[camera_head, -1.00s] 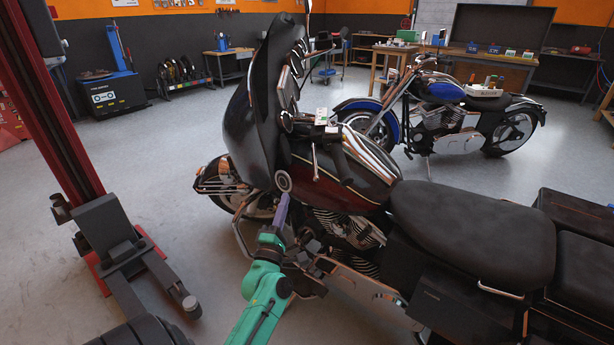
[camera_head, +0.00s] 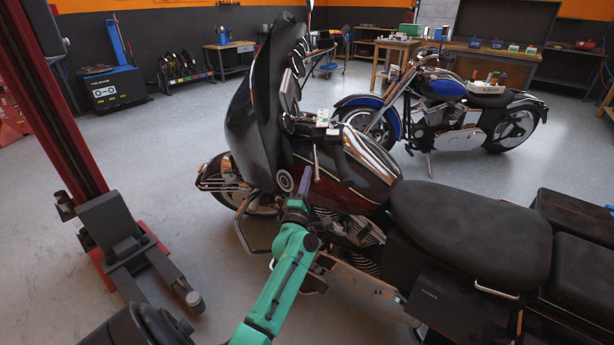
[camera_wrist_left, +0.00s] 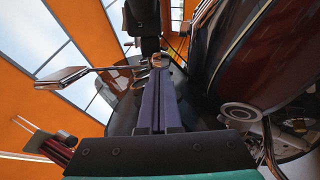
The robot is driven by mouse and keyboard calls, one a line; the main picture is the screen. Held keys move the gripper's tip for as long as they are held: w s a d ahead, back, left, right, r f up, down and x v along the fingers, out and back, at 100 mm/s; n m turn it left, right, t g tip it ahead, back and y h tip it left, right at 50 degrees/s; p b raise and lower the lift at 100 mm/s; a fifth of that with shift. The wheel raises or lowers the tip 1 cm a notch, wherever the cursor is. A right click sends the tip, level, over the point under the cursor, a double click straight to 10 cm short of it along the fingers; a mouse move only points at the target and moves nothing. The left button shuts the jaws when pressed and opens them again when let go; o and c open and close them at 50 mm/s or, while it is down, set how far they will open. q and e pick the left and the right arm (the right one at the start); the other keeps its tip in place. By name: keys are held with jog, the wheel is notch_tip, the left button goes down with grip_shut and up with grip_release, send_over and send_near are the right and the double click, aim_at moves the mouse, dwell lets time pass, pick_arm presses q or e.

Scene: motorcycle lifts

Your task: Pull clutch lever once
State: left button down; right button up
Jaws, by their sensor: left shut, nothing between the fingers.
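The dark red and black motorcycle (camera_head: 360,195) stands in front of me with its fairing to the left. Its near handlebar grip (camera_head: 338,158) is black, and a thin lever that looks like the clutch lever (camera_head: 316,160) hangs beside it. My left gripper (camera_head: 306,172), with purple fingers on a green arm, is shut and empty just below the lever. In the left wrist view the shut fingers (camera_wrist_left: 157,72) point up toward the black grip (camera_wrist_left: 143,18); whether they touch the lever is unclear. My right gripper is not in view.
A red lift post (camera_head: 55,100) with a dark arm stands at the left. A blue motorcycle (camera_head: 450,110) stands behind, near workbenches. The black seat (camera_head: 470,230) fills the right. The floor between post and motorcycle is clear.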

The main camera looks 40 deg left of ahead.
pick_arm(q)
jog(key=d, duration=0.1)
jog(key=w+d+n+g+y+p, duration=0.1)
jog(key=w+d+y, duration=0.1)
jog(key=shift+w+d+r+n, duration=0.1)
jog(key=shift+d+r+n, duration=0.2)
jog(key=shift+r+n, duration=0.1)
jog(key=shift+d, duration=0.1)
